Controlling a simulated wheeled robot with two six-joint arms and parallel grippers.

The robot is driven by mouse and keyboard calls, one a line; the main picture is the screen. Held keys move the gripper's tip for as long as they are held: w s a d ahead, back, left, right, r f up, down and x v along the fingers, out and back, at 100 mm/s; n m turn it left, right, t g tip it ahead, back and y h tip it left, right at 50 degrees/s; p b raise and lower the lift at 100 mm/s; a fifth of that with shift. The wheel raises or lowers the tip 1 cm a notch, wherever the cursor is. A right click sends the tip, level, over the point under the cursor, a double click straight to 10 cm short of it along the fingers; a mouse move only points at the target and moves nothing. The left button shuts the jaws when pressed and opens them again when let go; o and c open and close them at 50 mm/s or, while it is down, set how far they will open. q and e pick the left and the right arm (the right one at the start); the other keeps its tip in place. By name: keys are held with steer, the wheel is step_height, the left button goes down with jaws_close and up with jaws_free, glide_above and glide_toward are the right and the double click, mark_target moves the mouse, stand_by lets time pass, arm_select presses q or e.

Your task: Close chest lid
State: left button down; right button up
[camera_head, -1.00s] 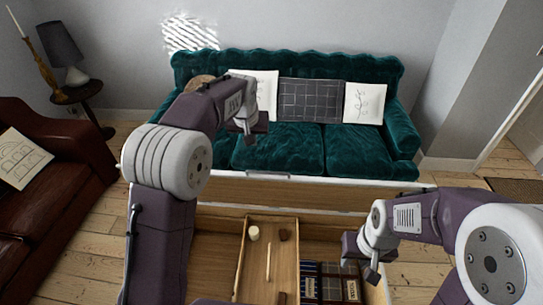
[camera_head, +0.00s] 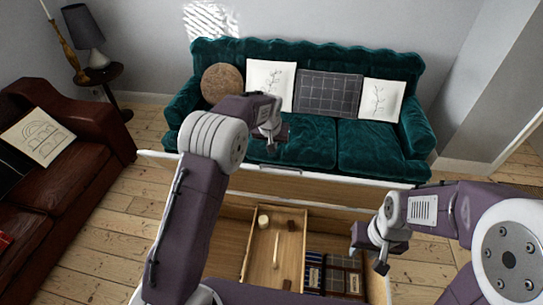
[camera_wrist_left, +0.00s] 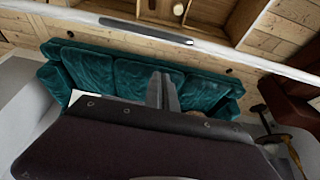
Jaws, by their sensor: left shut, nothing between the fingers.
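The chest (camera_head: 232,215) is open in front of me in the head view, its wooden inside showing. Its lid (camera_head: 300,187) stands raised along the far side, with wood on the inner face, a white edge and a grey handle (camera_head: 285,170). The left wrist view shows the lid's white edge (camera_wrist_left: 235,52) and the handle (camera_wrist_left: 147,30). My left gripper (camera_head: 272,143) is shut and empty, seen above the lid's edge against the sofa; its fingers (camera_wrist_left: 163,90) are together. I cannot tell whether it touches the lid. My right gripper (camera_head: 370,252) is open and empty by the chest's right side.
A wooden tray (camera_head: 262,250) with small items and several dark books (camera_head: 335,275) lie in the chest. A green sofa (camera_head: 300,130) stands behind it, a brown sofa (camera_head: 75,180) at left, and a lamp table (camera_head: 100,75) at back left. Floorboards are free at left.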

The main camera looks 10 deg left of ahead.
mark_target(272, 172)
arm_select(q)
steer(key=f, duration=0.1)
steer(key=s+f+p, duration=0.1)
steer(key=f, duration=0.1)
steer(key=shift+s+d+f, duration=0.1)
steer(key=shift+s+f, duration=0.25)
steer(key=shift+f, duration=0.05)
steer(key=shift+s+f+p, duration=0.2)
steer(key=shift+s+p, duration=0.1)
steer(key=shift+s, duration=0.15)
steer(key=shift+w+f, duration=0.1)
steer(key=shift+f, duration=0.1)
